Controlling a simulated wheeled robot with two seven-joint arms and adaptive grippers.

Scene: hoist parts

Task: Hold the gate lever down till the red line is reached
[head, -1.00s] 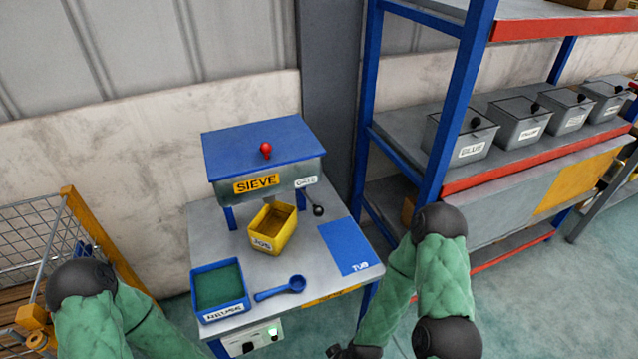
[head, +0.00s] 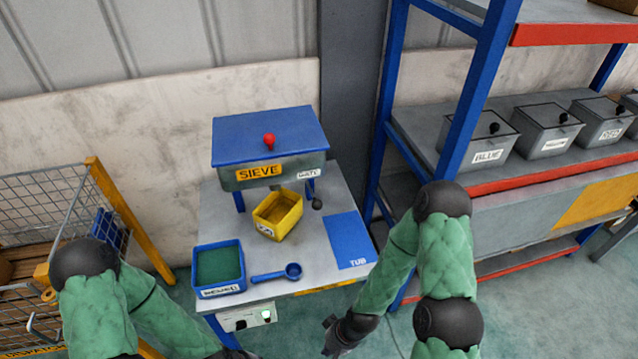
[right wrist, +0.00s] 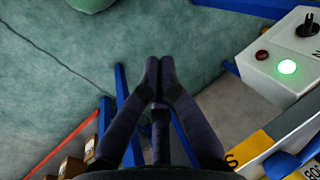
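The sieve (head: 240,180) is a grey box with a blue top and red knob at the back of the table. The gate lever (head: 317,204) hangs below its GATE label and ends in a black ball. A yellow tub (head: 268,230) stands under the sieve. No red line can be made out in it. My right gripper (head: 328,342) is low in front of the table, away from the lever. In the right wrist view its fingertips (right wrist: 159,72) are together with nothing between them. My left arm ends at the bottom edge; its fingers cannot be made out.
On the table (head: 318,270) are a blue bin (head: 219,290) with green contents, a blue scoop (head: 275,275) and a blue mat (head: 348,241) marked TUB. A blue-posted shelf (head: 460,115) stands right. A wire cage (head: 75,195) stands left. A control box (right wrist: 285,60) has a green light.

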